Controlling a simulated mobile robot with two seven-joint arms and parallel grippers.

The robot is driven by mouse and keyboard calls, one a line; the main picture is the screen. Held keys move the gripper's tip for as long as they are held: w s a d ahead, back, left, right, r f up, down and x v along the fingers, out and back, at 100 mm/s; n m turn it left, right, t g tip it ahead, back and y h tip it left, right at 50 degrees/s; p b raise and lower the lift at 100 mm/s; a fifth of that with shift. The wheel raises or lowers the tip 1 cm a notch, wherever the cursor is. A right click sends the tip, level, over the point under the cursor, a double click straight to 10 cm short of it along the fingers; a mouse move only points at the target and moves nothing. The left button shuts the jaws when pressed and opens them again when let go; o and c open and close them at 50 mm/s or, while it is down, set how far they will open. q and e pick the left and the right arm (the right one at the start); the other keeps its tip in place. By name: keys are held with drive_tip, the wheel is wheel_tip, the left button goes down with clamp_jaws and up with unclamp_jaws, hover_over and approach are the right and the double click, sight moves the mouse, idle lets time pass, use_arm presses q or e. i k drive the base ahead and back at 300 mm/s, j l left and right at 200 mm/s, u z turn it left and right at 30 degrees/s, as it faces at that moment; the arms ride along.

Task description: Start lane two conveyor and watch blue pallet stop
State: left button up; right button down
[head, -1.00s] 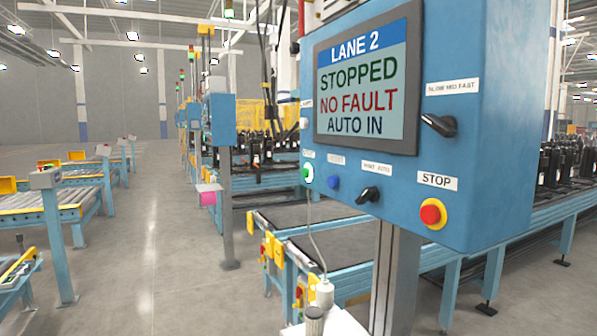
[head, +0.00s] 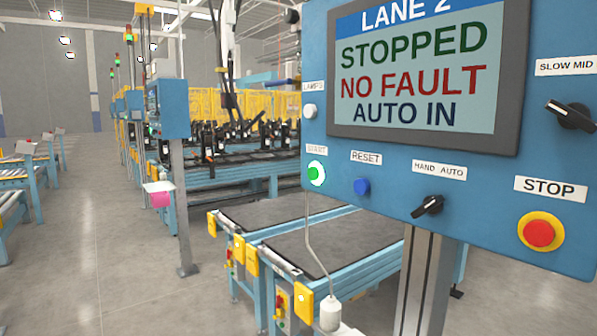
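The blue lane 2 control panel (head: 400,165) fills the right of the head view. Its screen (head: 415,80) reads LANE 2, STOPPED, NO FAULT, AUTO IN. The green START button (head: 316,173) sits at its lower left and looks lit. To its right are the blue RESET button (head: 362,187), the black HAND AUTO selector (head: 428,206) and the red STOP button (head: 540,233) on a yellow ring. A SLOW MID selector (head: 571,114) is partly cut off at the right. I cannot make out a blue pallet. Neither of my grippers is in view.
Dark-topped conveyor sections (head: 330,240) with blue frames and yellow end boxes stand below and behind the panel. A white bottle-shaped pendant (head: 330,312) is at bottom centre. Another blue post-mounted box (head: 168,108) stands farther back. The grey floor (head: 110,250) at left is open.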

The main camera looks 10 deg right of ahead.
sight(312, 173)
drive_tip(key=i+j+z, duration=0.1)
drive_tip(key=i+j, duration=0.15)
drive_tip(key=j, duration=0.15)
drive_tip(key=i+j, duration=0.25)
drive_tip(key=i+j+z, duration=0.15)
drive_tip(key=j, duration=0.35)
drive_tip(key=i, duration=0.05)
